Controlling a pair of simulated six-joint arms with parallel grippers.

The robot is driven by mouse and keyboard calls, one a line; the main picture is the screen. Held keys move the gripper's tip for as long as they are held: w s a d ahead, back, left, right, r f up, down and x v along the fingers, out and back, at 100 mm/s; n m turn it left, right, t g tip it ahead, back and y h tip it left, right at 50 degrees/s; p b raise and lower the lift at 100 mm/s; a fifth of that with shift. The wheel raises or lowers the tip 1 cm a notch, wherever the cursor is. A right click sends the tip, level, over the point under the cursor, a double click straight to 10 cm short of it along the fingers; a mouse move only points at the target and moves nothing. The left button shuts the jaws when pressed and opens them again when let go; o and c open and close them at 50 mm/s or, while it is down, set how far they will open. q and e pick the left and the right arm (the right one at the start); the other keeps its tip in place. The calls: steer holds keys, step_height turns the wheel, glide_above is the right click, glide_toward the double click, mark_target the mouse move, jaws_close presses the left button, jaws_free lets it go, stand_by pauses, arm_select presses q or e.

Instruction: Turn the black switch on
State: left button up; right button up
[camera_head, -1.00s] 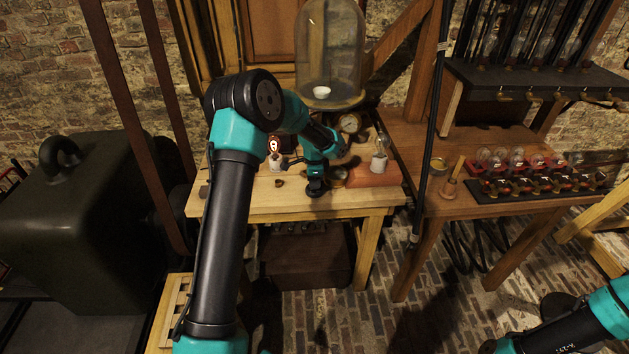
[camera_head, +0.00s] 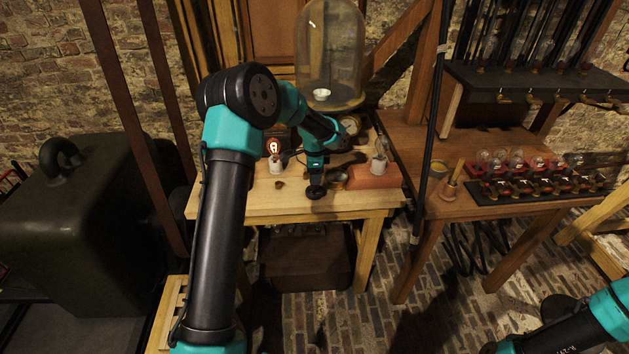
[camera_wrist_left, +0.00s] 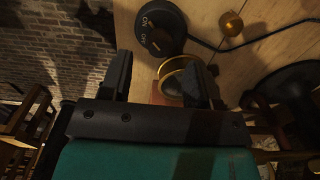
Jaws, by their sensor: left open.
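The black switch (camera_wrist_left: 160,28) is a round knob with ON and OFF lettering at the top of the left wrist view. In the head view the black switch (camera_head: 316,193) appears as a dark disc near the table's front edge, partly covered by my gripper. My left gripper (camera_wrist_left: 158,78) is open and empty, its two black fingers apart. In the wrist view the switch lies beyond the fingertips, with no clear grip on it. Contact cannot be told. In the head view my left gripper (camera_head: 316,178) points down at the switch. My right gripper is out of frame.
A glowing lamp (camera_head: 274,148), a clear bulb (camera_head: 380,148) on a reddish block and a glass jar (camera_head: 330,50) crowd the wooden table (camera_head: 245,205).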

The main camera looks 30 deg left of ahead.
arm_select(q)
step_height(320, 180, up, 13)
steer(key=shift+r, duration=0.15)
stand_by(0.6)
steer(key=s+d+f+n+h, duration=0.1)
steer(key=s+d+f+n, duration=0.2)
steer(key=f, duration=0.5)
steer(key=s+d+f+h, duration=0.1)
steer(key=s+d+f, duration=0.2)
steer(key=d+f, duration=0.3)
steer(key=s+d+f+n+h, duration=0.1)
steer(key=s+d+f+n, duration=0.2)
steer(key=f, duration=0.6)
steer(key=s+d+f+n, duration=0.3)
steer(key=s+f, duration=0.2)
steer(key=s, duration=0.5)
steer(key=s+d+f+n, duration=0.3)
steer(key=s+f+n, duration=0.1)
steer(key=s, duration=0.7)
steer(key=shift+s+f+t+h, duration=0.3)
steer(key=shift+f+t+h, duration=0.1)
steer(key=shift+f, duration=0.5)
